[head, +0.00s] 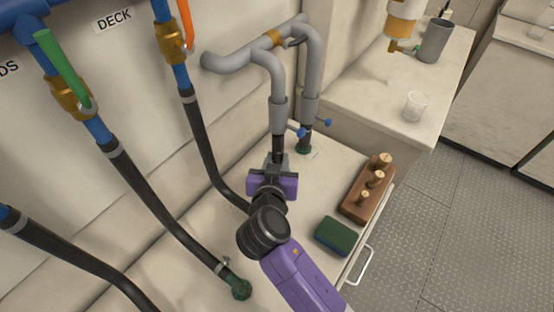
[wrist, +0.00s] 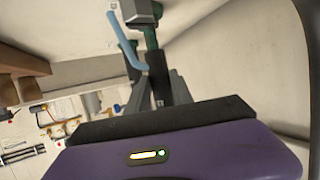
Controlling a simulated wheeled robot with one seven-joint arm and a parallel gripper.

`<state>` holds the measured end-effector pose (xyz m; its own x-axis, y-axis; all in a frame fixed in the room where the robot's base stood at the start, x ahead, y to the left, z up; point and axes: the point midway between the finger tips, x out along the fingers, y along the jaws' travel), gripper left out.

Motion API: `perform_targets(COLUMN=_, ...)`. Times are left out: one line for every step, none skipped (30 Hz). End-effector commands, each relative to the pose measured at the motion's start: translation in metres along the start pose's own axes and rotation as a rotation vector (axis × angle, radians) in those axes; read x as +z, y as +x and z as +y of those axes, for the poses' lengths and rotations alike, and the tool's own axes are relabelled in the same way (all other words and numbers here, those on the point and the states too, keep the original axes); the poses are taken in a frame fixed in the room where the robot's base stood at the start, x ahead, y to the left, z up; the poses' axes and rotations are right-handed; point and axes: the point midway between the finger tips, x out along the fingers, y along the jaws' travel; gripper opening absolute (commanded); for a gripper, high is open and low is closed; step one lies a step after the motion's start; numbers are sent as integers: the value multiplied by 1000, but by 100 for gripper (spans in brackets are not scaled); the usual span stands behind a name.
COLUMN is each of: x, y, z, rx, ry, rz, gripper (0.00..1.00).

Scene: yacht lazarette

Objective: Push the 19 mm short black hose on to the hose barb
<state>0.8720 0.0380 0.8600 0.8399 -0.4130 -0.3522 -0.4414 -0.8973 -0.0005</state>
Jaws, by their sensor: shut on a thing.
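A short black hose (head: 278,147) stands upright under the left grey pipe valve (head: 278,115), which has a blue lever (head: 297,132). My gripper (head: 277,163) is shut on this hose from below and in front. In the wrist view the hose (wrist: 158,75) shows between my two fingers (wrist: 160,95). A green barb (wrist: 151,38) shows at the hose's upper end, below a grey body (wrist: 138,12). How far the hose sits over the barb, or whether it only touches, I cannot tell. My fingers hide the hose's lower part.
Long black hoses (head: 165,205) run down on the left.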

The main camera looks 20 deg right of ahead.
Motion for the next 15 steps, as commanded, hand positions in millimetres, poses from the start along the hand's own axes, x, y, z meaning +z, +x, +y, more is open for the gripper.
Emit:
perform_targets(x=2, y=1, z=0, rx=0, ry=0, rz=0, gripper=0)
perform_targets(x=2, y=1, z=0, rx=0, ry=0, rz=0, gripper=0)
perform_targets(x=3, y=1, z=0, rx=0, ry=0, rz=0, gripper=0)
perform_targets(x=3, y=1, z=0, rx=0, ry=0, rz=0, gripper=0)
perform_targets(x=4, y=2, z=0, rx=0, ry=0, rz=0, gripper=0)
perform_targets(x=5, y=2, z=0, rx=0, ry=0, rz=0, gripper=0)
perform_targets(x=5, y=2, z=0, rx=0, ry=0, rz=0, gripper=0)
perform_targets(x=6, y=2, z=0, rx=0, ry=0, rz=0, gripper=0)
perform_targets(x=6, y=2, z=0, rx=0, ry=0, rz=0, gripper=0)
perform_targets(x=7, y=3, z=0, rx=0, ry=0, rz=0, gripper=0)
perform_targets(x=7, y=3, z=0, rx=0, ry=0, rz=0, gripper=0)
perform_targets(x=8, y=3, z=0, rx=0, ry=0, rz=0, gripper=0)
perform_targets(x=9, y=3, z=0, rx=0, ry=0, rz=0, gripper=0)
perform_targets(x=9, y=3, z=0, rx=0, ry=0, rz=0, gripper=0)
perform_targets(x=10, y=4, z=0, rx=0, ry=0, rz=0, gripper=0)
